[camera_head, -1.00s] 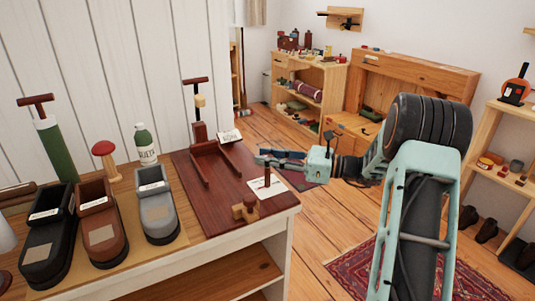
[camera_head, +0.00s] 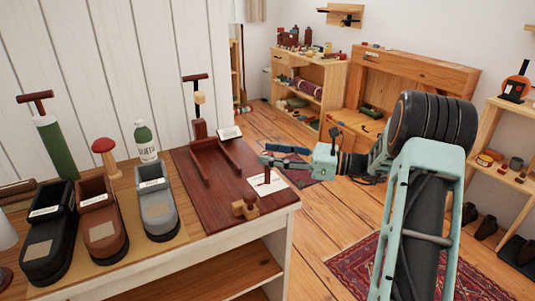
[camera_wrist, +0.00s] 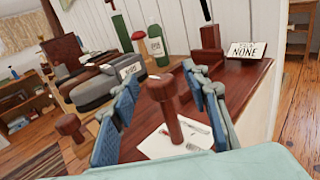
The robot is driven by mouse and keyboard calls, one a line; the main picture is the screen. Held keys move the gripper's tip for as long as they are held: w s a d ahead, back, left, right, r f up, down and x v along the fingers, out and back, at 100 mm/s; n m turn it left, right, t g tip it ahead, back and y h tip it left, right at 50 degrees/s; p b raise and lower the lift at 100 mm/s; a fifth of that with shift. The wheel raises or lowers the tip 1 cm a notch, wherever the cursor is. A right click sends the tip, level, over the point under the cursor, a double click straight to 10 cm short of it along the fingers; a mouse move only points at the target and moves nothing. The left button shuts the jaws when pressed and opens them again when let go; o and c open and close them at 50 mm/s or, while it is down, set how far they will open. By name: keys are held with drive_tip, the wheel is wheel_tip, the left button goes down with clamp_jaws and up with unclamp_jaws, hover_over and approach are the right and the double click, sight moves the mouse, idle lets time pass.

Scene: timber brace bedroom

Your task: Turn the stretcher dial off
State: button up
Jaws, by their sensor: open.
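A dark red wooden board (camera_head: 185,165) lies on the white-sided bench. Near its front right corner a small wooden post stands over a white marked card (camera_head: 276,190), apparently the dial. In the wrist view this post (camera_wrist: 172,120) has a wide wooden head and rises above the card (camera_wrist: 160,148), which shows red and dark marks. My gripper (camera_head: 267,160) is open beside and above the post. In the wrist view the blue fingers of my gripper (camera_wrist: 165,104) stand either side of the post with gaps; I cannot tell any contact.
A wooden knob piece (camera_head: 245,207) sits on the board's front edge. Black, brown and grey shoe shapes (camera_head: 155,205) and a green bottle (camera_head: 145,143) stand at left.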

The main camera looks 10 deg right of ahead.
drive_tip(key=v, duration=1)
drive_tip(key=shift+s+d, duration=0.2)
drive_tip(key=shift+d, duration=0.05)
